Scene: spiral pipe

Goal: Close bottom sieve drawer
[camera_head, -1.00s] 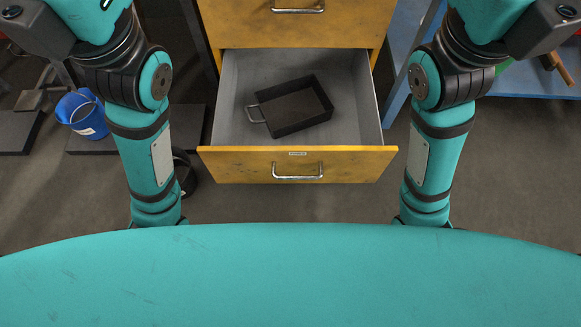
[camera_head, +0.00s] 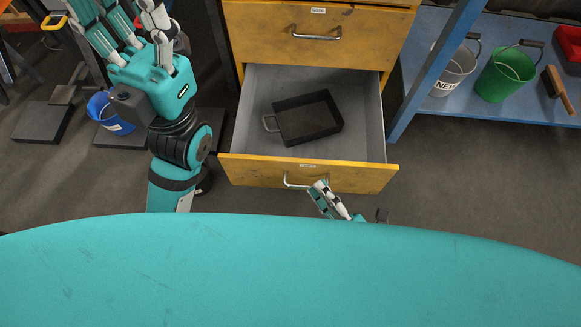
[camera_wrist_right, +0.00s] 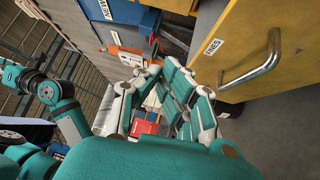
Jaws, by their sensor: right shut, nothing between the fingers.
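The bottom drawer (camera_head: 374,178) of the yellow cabinet is pulled out, with a grey inside and a metal handle (camera_head: 300,184) on its front. A dark rectangular sieve pan (camera_head: 307,118) with a wire handle lies in it. My right gripper (camera_head: 325,192) is shut and empty, in front of the drawer front, just right of the handle in the head view. In the right wrist view the fingers (camera_wrist_right: 163,72) are left of the drawer handle (camera_wrist_right: 262,66) and its FINES label. My left gripper (camera_head: 122,22) is raised at upper left, open, its fingertips partly cut off.
A closed drawer (camera_head: 270,35) is above the open one. A blue shelf (camera_head: 500,105) at right holds a grey bucket (camera_head: 452,72), a green bucket (camera_head: 507,73) and a brush (camera_head: 557,90). Floor right of the drawer is clear.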

